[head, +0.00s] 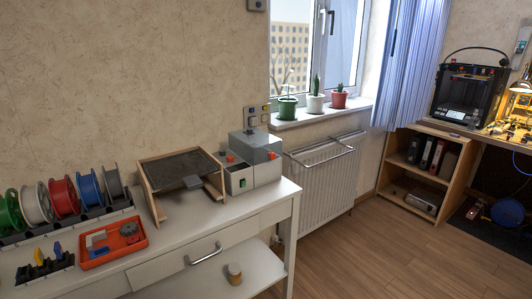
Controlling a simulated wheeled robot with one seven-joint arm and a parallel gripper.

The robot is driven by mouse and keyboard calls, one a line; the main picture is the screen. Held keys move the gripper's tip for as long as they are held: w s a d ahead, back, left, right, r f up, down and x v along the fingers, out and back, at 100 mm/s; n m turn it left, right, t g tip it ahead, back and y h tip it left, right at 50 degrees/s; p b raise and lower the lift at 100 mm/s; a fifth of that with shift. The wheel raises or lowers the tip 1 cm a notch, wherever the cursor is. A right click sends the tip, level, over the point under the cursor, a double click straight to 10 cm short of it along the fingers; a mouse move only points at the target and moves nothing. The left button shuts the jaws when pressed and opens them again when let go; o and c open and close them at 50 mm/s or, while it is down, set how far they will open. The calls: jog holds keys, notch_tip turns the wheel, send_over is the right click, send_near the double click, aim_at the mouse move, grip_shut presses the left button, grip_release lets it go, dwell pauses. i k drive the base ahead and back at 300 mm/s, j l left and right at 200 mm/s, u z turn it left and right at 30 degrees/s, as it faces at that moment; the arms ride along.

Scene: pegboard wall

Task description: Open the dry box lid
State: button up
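A white and grey box (266,170), which looks like the dry box, stands at the right end of the white table against the wall. Its grey, see-through-looking lid (256,147) sits on top and appears closed. An orange-red knob or part shows at the lid's right corner. My gripper is not in view.
Left of the box, a wooden stand (182,172) holds a dark slanted plate. An orange tray (112,244), filament spools (62,197) and small coloured tools fill the table's left. A radiator (327,180) is right of the table. The wooden floor (370,250) in front is clear.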

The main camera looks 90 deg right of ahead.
aim_at(272, 155)
jog(key=k+l, duration=0.1)
jog(key=l+z, duration=0.4)
jog(key=k+l+z, duration=0.1)
jog(key=z, duration=0.3)
jog(key=l+z, duration=0.4)
